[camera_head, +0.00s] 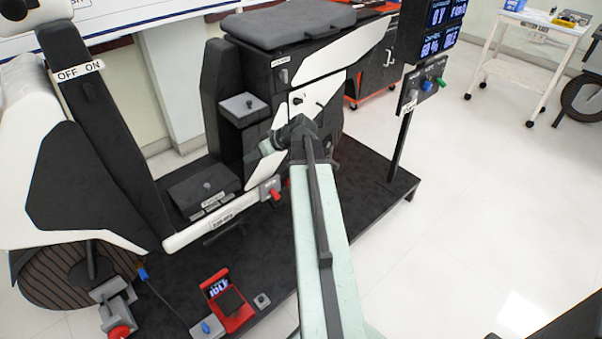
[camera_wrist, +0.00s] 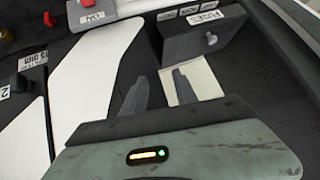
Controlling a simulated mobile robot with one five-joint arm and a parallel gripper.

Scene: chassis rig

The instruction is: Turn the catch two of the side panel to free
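The side panel (camera_head: 328,62) shows as white and black parts on the chassis in the head view, partly hidden by my arm. A small dark catch or knob (camera_head: 297,100) sits on its white part; I cannot tell its number there.
A dark box with a grey knob (camera_wrist: 211,38) is close ahead of the fingers in the wrist view. A red switch (camera_wrist: 88,3) is at the top. A display post (camera_head: 402,125) stands right of the chassis. Open floor (camera_head: 480,190) lies to the right.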

